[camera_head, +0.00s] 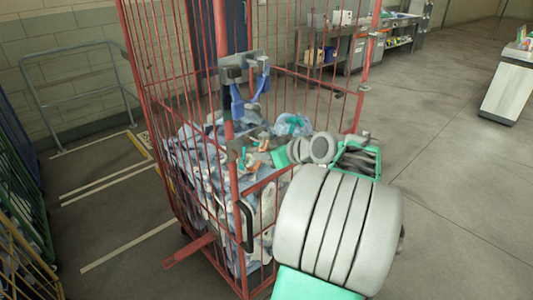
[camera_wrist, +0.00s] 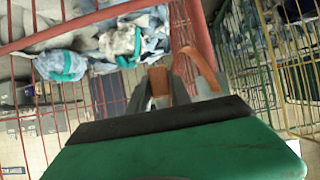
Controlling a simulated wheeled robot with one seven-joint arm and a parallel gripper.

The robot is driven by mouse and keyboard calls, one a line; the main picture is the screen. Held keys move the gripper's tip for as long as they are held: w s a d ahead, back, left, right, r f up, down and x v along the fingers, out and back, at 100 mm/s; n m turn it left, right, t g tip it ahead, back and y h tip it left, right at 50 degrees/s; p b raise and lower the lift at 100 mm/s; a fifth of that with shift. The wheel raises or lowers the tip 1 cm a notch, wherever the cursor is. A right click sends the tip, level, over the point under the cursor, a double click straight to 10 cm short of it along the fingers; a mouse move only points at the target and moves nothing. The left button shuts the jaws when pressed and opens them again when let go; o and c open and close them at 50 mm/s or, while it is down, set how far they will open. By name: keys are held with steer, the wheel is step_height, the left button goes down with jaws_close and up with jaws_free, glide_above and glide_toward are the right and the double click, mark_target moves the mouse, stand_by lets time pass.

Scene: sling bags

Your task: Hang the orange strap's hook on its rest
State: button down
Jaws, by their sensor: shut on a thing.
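In the wrist view, an orange strap (camera_wrist: 205,68) curves up and over beside a red post. Its orange end piece (camera_wrist: 159,80) sits between the two grey fingers of my gripper (camera_wrist: 160,97), which is shut on it. In the head view, my gripper (camera_head: 262,153) is at the cage's front side, right of the red corner post, with small orange parts near its tip. A grey bracket (camera_head: 240,66) with blue hook-like parts (camera_head: 238,103) is fixed high on that post, above my gripper. I cannot tell which part is the strap's rest; the hook's shape is unclear.
A red wire cage trolley (camera_head: 178,92) holds a heap of pale blue and white bags (camera_head: 205,170). Its bars stand close around my gripper. A grey rail frame (camera_head: 75,85) stands at the left wall and a workbench (camera_head: 325,45) behind.

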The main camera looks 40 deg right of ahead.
steer(key=shift+f, duration=0.1)
steer(key=c, duration=0.7)
jaws_free()
steer(key=shift+s, duration=0.1)
steer(key=s+b, duration=0.1)
steer(key=s, duration=0.6)
stand_by(0.4)
steer(key=shift+d, duration=0.1)
